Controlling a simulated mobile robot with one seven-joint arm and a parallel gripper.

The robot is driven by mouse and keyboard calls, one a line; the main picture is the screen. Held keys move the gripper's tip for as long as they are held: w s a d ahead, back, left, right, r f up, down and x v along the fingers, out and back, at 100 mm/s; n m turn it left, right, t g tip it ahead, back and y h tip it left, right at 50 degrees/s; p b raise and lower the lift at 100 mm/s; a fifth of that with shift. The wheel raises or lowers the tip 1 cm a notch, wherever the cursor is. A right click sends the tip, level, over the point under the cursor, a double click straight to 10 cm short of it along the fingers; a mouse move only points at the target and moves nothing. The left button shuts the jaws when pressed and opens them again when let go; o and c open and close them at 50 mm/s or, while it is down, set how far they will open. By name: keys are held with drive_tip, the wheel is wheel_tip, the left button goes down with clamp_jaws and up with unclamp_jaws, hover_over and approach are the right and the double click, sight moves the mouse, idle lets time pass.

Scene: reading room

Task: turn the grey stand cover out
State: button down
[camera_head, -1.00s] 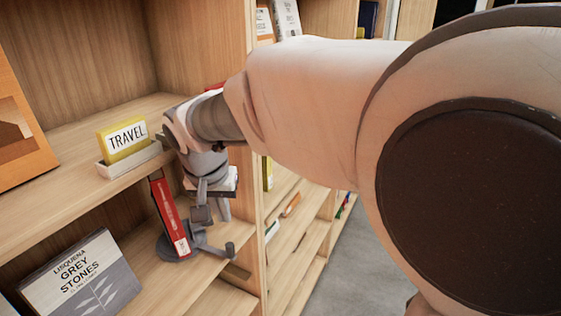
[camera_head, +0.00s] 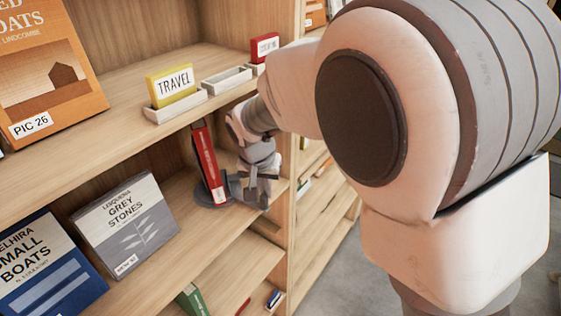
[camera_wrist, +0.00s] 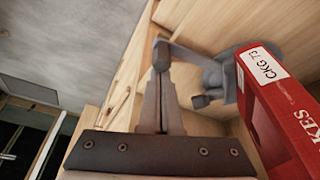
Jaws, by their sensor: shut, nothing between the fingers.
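The grey stand (camera_head: 206,196) is on the lower shelf near its right end, its round base partly hidden by my gripper. A red book (camera_head: 207,165) stands upright in it with its narrow spine facing out. The stand also shows in the wrist view (camera_wrist: 228,62), with an arm that ends in an upright knob (camera_wrist: 161,52) and a second, lower knob (camera_wrist: 201,101). The red book (camera_wrist: 280,105) is to the right there. My gripper (camera_wrist: 162,72) is shut and empty. Its fingertips are at the upright knob, apparently touching or nearly so.
A grey book "Grey Stones" (camera_head: 126,226) and a blue book (camera_head: 45,265) lean left of the stand. On the shelf above are a yellow "Travel" sign (camera_head: 172,86), an empty white holder (camera_head: 226,80) and a red sign (camera_head: 265,47). An upright divider (camera_head: 285,215) is close on the right.

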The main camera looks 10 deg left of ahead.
drive_tip(key=shift+s, duration=0.2)
drive_tip(key=shift+s+a+f+b, duration=0.1)
drive_tip(key=shift+s+a+b, duration=0.05)
drive_tip(key=shift+s+b, duration=0.35)
drive_tip(key=shift+s+a+b, duration=0.15)
drive_tip(key=shift+s+b, duration=0.2)
drive_tip(key=shift+s, duration=0.2)
drive_tip(key=shift+s+a+b, duration=0.55)
drive_tip(key=shift+s, duration=0.35)
drive_tip(key=shift+s+a+b, duration=0.55)
drive_tip(key=shift+s, duration=0.3)
drive_tip(key=shift+s+a+b, duration=0.55)
drive_tip(key=shift+s, duration=0.35)
drive_tip(key=shift+s+a, duration=0.1)
